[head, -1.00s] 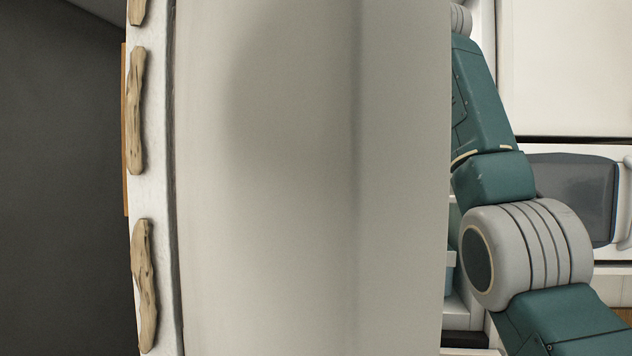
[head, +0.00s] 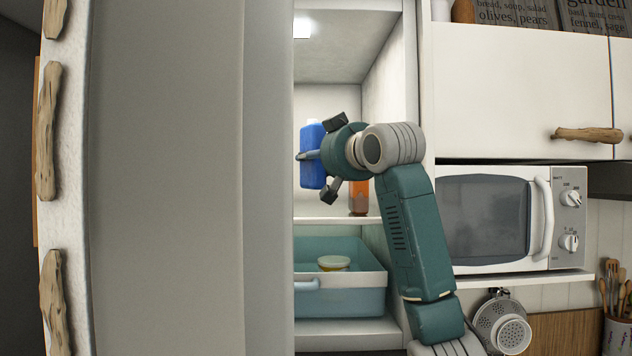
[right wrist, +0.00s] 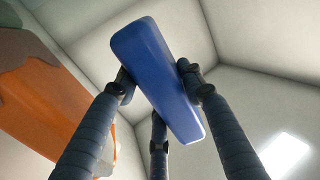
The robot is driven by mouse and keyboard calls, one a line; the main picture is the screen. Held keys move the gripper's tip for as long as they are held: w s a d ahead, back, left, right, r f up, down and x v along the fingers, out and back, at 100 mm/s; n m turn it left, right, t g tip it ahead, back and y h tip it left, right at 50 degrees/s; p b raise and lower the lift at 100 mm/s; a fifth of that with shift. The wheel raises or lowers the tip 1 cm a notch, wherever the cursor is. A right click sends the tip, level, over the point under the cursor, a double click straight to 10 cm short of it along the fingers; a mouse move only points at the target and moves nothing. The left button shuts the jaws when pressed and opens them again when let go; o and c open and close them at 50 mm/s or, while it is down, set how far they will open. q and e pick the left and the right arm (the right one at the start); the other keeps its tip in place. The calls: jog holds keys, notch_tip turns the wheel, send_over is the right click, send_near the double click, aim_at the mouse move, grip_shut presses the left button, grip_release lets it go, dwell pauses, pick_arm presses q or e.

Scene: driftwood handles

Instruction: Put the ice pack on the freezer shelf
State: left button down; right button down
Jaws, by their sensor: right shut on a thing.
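The blue ice pack (head: 312,168) is upright in my right gripper (head: 318,156), inside the upper compartment of the open freezer. In the right wrist view the ice pack (right wrist: 158,80) is clasped between the dark fingers of the right gripper (right wrist: 157,88). In the head view it appears in front of or above the freezer shelf (head: 340,221); whether its base touches the shelf I cannot tell. The open door hides the compartment's left part. My left gripper is not in view.
An orange-brown item (head: 359,197) stands on the shelf behind my right wrist; it also shows in the right wrist view (right wrist: 50,115). Below is a teal drawer (head: 345,296) holding a yellow-rimmed tub (head: 334,263). The open door (head: 180,180) fills the left. A microwave (head: 490,222) stands right.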

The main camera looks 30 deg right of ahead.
aim_at(317, 180)
jog(key=f, duration=0.4)
jog(key=shift+a+f+p, duration=0.15)
jog(key=shift+a+p, duration=0.1)
jog(key=shift+p, duration=0.1)
jog(key=shift+d+f, duration=0.2)
jog(key=shift+f, duration=0.1)
jog(key=shift+s, duration=0.1)
jog(key=shift+a+f, duration=0.1)
jog(key=shift+f, duration=0.05)
jog(key=c, duration=1.1)
grip_release()
jog(key=shift+s, duration=0.2)
jog(key=s+a+b, duration=0.2)
jog(key=s+b, duration=0.5)
jog(key=s, duration=0.4)
jog(key=shift+s, duration=0.25)
